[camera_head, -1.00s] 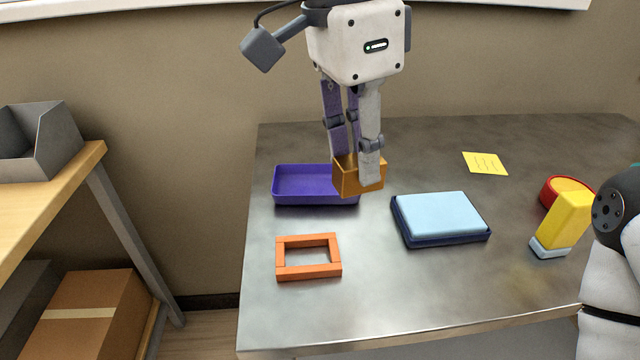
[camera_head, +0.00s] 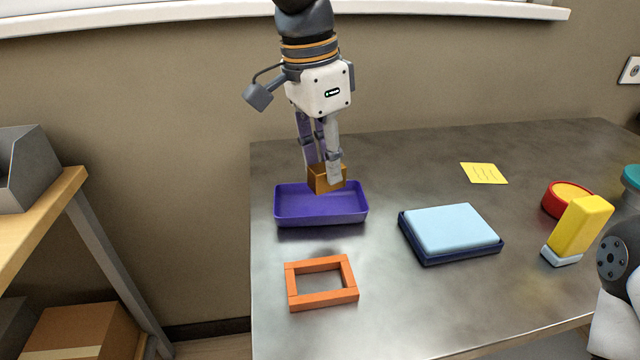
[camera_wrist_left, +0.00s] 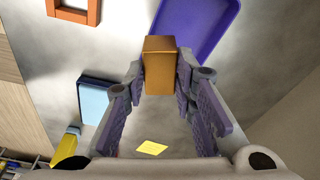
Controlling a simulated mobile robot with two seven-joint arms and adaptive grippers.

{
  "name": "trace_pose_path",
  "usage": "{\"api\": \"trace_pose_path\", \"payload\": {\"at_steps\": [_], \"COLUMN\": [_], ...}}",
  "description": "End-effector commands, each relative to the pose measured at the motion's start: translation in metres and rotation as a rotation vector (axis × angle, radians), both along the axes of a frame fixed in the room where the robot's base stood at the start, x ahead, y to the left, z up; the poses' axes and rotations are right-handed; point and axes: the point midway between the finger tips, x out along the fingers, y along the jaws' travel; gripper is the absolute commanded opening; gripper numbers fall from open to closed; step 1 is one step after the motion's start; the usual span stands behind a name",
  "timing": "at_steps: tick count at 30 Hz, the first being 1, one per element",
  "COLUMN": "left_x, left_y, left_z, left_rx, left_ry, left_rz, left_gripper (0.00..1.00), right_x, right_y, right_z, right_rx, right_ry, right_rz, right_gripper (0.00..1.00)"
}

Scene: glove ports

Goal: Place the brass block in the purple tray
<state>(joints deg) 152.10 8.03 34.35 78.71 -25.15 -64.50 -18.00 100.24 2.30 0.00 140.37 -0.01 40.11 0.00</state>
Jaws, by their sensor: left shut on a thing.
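The brass block (camera_head: 322,179) is held between the fingers of my left gripper (camera_head: 322,172), which is shut on it. In the head view the block shows over the back part of the purple tray (camera_head: 322,217), which looks empty. In the left wrist view the block (camera_wrist_left: 159,66) is between the two fingers, with the purple tray (camera_wrist_left: 200,22) behind it. The block's exact height above the tray is hard to tell. My right gripper is not in view.
An orange frame (camera_head: 322,297) lies in front of the tray. A light-blue pad on a dark-blue base (camera_head: 452,230) lies to the right. A yellow note (camera_head: 484,173), a red round item (camera_head: 556,199) and a yellow block (camera_head: 580,225) are farther right. Shelving stands at left.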

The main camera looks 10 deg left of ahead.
Motion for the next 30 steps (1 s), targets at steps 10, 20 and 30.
{"api": "trace_pose_path", "payload": {"at_steps": [10, 20, 30], "left_x": [0.026, 0.025, 0.024], "left_y": [0.016, 0.016, 0.016], "left_z": [-0.035, -0.061, -0.065], "left_rx": [-0.003, -0.002, -0.001], "left_ry": [-0.004, -0.011, -0.008], "left_rz": [0.002, 0.0, 0.0], "left_gripper": [0.0, 0.0, 0.45], "right_x": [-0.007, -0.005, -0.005], "right_y": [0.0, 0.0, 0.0], "right_z": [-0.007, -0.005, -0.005], "right_rx": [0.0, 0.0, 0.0], "right_ry": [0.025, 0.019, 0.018], "right_rz": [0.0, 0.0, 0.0], "right_gripper": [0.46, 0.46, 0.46]}}
